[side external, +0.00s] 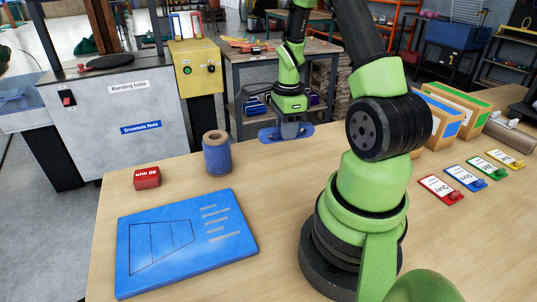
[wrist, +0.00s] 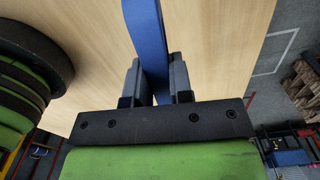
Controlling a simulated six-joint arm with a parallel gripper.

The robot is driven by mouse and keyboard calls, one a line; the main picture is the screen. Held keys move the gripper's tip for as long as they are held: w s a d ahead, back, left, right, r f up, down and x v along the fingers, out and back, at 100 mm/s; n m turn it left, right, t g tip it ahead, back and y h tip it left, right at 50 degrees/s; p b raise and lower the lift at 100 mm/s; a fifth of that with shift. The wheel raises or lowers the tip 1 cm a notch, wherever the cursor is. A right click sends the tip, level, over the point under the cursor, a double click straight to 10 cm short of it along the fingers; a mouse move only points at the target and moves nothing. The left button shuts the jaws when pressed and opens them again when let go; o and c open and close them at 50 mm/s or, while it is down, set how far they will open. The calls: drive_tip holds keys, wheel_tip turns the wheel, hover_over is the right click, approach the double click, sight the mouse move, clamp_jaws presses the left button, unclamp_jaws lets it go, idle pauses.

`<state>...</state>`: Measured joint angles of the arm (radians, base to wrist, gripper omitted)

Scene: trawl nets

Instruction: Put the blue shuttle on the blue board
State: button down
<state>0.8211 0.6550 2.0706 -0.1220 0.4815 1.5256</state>
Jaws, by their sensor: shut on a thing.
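The blue shuttle (side external: 270,134) is a flat blue piece with rounded ends, held by my gripper (side external: 290,130) near the table's far edge in the side view. In the wrist view the blue shuttle (wrist: 147,35) passes between the two grey fingers of my gripper (wrist: 157,80), which are shut on it. I cannot tell whether the shuttle touches the table. The blue board (side external: 186,241) lies flat at the table's front left, with a dark net outline and pale bars on it. It is apart from the shuttle and bare.
A blue twine spool (side external: 217,158) stands upright between board and shuttle. A small red block (side external: 147,177) lies behind the board. Several coloured tags (side external: 441,188) lie at the right, near wooden boxes (side external: 447,118). The table (side external: 265,185) is clear between the spool and my base.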

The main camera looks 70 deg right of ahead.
drive_tip(key=r, duration=0.7)
drive_tip(key=shift+w+a+r, duration=0.2)
drive_tip(key=shift+w+r, duration=0.05)
drive_tip(key=shift+r, duration=0.15)
drive_tip(key=w+a+n, duration=0.9)
drive_tip(key=a, duration=0.2)
drive_tip(key=n, duration=1)
hover_over(182, 233)
wheel_tip(182, 233, down, 10)
drive_tip(key=shift+f, duration=2.6)
drive_tip(key=c, duration=1)
unclamp_jaws()
drive_tip(key=shift+f, duration=0.1)
